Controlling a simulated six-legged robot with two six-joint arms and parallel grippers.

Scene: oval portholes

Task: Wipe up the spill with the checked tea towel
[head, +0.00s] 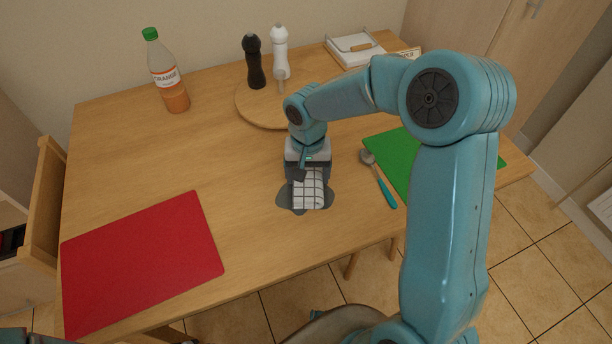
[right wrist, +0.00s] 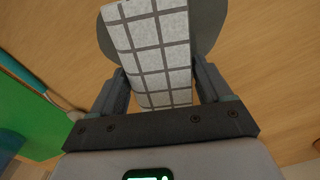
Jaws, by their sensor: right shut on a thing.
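The checked tea towel (head: 308,190) is a folded white block with dark grid lines. It lies over the grey spill (head: 291,198) on the wooden table, and grey liquid shows around its edges. In the right wrist view the towel (right wrist: 158,50) sits between the fingers, with the spill (right wrist: 208,22) behind it. My right gripper (head: 306,178) points down at the towel and is shut on it; it also shows in the right wrist view (right wrist: 160,88). My left gripper cannot be seen in the head view.
A ladle-like utensil with a teal handle (head: 385,188) and a green mat (head: 397,155) lie right of the spill. A red mat (head: 145,262) lies at the front left. A round board (head: 250,105) with two mills and an orange bottle (head: 168,80) stand behind.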

